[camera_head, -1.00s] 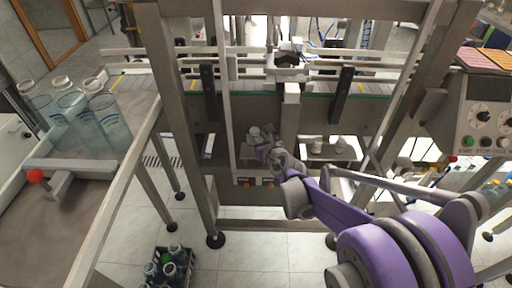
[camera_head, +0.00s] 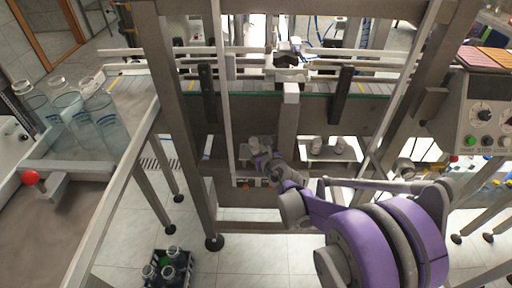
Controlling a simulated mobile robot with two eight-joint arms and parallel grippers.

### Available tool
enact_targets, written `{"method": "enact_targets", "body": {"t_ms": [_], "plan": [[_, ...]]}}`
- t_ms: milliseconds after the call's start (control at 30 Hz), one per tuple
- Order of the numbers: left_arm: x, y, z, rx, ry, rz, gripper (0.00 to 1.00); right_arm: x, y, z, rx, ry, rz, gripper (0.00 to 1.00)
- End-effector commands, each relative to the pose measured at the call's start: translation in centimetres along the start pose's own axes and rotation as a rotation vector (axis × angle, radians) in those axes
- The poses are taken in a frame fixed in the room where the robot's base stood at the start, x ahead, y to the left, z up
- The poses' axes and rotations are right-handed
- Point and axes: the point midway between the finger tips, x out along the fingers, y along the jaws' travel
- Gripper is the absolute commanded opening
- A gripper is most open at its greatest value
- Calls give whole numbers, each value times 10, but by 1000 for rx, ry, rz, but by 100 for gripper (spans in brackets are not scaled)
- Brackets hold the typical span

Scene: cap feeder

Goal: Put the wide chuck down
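My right gripper (camera_head: 262,156) is far down the purple arm, at a small shelf (camera_head: 243,153) under the conveyor. A small pale-grey chuck (camera_head: 254,142) shows right at the gripper's tip. It is too small and partly covered to tell whether the fingers are around it or only beside it. Two other small grey chucks, a left one (camera_head: 316,144) and a right one (camera_head: 339,145), stand on a second shelf (camera_head: 328,156) to the right. My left gripper is not in view.
A grey machine post (camera_head: 289,115) stands between the two shelves. The conveyor (camera_head: 150,80) runs above them. Large clear bottles stand on the table at left, near a red knob (camera_head: 31,178). A crate of bottles (camera_head: 153,263) is on the floor. A control panel (camera_head: 484,115) is at right.

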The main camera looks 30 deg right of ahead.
Motion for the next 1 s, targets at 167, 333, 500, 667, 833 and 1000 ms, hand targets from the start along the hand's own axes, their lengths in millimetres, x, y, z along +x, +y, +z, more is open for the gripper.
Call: {"method": "enact_targets", "body": {"t_ms": [167, 333, 500, 667, 833, 1000], "plan": [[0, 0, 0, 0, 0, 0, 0, 0, 0, 0, 0, 0, 0, 71], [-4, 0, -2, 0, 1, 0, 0, -9, 0, 4, 0, 0, -1, 71], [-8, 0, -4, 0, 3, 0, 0, -42, 0, 4, 1, -1, -2, 71], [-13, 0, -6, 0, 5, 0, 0, -78, 0, 4, 1, 0, -1, 71], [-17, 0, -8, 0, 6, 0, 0, -105, 0, 4, 1, -1, -1, 71], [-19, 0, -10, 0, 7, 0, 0, -119, 0, 3, 0, 0, 0, 71]]}}
